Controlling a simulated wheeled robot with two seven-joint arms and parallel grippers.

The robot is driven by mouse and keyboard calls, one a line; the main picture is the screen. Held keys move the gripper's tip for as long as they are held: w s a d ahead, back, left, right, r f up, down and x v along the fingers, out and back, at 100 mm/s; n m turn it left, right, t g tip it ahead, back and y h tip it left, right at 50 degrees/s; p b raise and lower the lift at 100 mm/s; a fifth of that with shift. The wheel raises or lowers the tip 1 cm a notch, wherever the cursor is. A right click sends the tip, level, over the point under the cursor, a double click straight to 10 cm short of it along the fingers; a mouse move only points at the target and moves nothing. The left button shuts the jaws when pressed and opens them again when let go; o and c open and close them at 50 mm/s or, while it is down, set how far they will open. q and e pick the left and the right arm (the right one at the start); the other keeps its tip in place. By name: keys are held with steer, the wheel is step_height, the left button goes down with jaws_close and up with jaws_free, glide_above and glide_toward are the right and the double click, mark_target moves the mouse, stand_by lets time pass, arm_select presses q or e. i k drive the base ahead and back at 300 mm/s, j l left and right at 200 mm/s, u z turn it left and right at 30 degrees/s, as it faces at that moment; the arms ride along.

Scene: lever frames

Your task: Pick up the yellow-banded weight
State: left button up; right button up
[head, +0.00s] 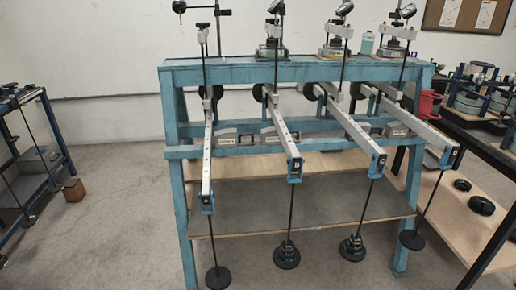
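I cannot make out a yellow band on any weight in the head view. Dark weights are stacked on the second hanger (287,256) and the third hanger (352,249) under the blue lever frame (240,73). The leftmost hanger (218,278) and the rightmost hanger (411,240) end in flat dark discs. Two loose black weights, one farther back (462,185) and one nearer (481,205), lie on the wooden lower shelf at the right. Neither of my grippers shows in the view.
Several grey lever arms reach forward from the frame, with rods hanging from them. A dark table (480,133) with apparatus stands at the right above the wooden shelf (450,222). A blue cart (35,150) and a small brown box (73,189) are at the left. Floor between is clear.

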mark_target(289, 248)
steer(key=j+z, duration=0.1)
steer(key=z, duration=0.55)
steer(key=i+j+z, duration=0.15)
steer(key=j+z, duration=0.15)
steer(key=i+j+z, duration=0.1)
steer(key=j+z, duration=0.2)
steer(key=j, duration=0.2)
steer(key=j+z, duration=0.3)
steer(key=j, duration=0.15)
steer(key=j+z, duration=0.25)
steer(key=j, duration=2.1)
